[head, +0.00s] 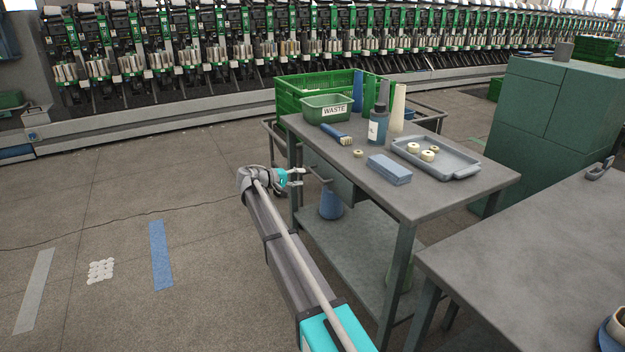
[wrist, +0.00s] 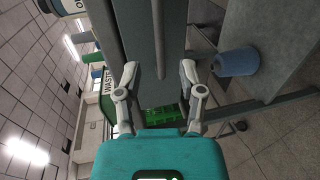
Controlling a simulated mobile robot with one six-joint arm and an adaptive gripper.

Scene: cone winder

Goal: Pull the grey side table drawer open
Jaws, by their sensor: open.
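The grey side table (head: 455,195) stands right of my gripper in the head view. Its drawer (head: 342,186) is a grey-green box under the tabletop; whether it stands a little open I cannot tell. In the wrist view the drawer front (wrist: 180,35) fills the upper middle, with a bar handle (wrist: 158,38) running down the picture. My gripper (head: 300,177) is open and empty, in front of the drawer's handle end. In the wrist view its two fingertips (wrist: 158,72) lie either side of the handle's lower end; contact is not visible.
On the tabletop are a green waste bin (head: 327,108), a bottle (head: 378,126), a blue block (head: 389,169) and a grey tray (head: 465,171). A blue cone (head: 331,203) stands on the lower shelf. Another table (head: 540,245) is close at right. Floor at left is open.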

